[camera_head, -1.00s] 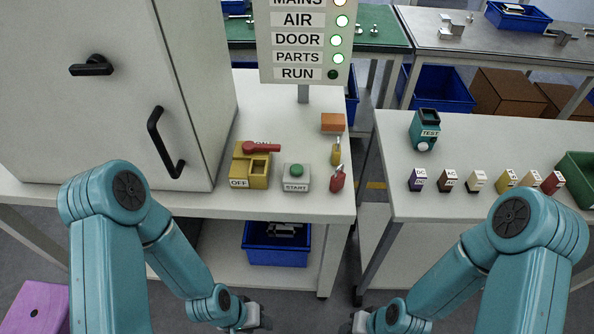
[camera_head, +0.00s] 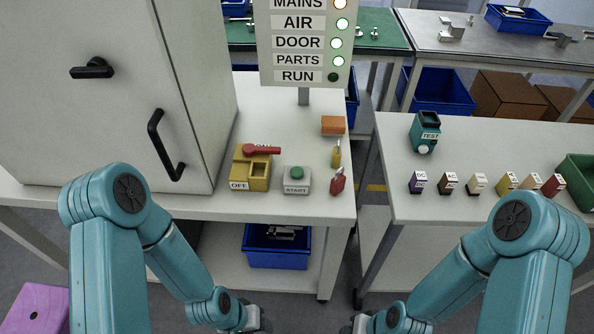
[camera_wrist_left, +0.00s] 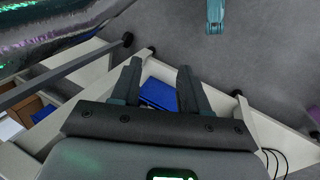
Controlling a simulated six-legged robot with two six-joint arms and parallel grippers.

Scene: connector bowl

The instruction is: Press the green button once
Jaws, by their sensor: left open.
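The green button (camera_head: 297,172) sits on top of a small grey box labelled START (camera_head: 296,188), near the front edge of the white bench. My left gripper (camera_wrist_left: 160,75) is open and empty in the left wrist view, with a blue bin beyond its fingers.
Left of the button is a yellow switch box (camera_head: 250,174) with a red lever, marked OFF. Right of it lie a red padlock (camera_head: 338,183) and a yellow one (camera_head: 336,155). A sign (camera_head: 304,42) has lit lamps except RUN. A grey cabinet (camera_head: 100,110) stands left.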

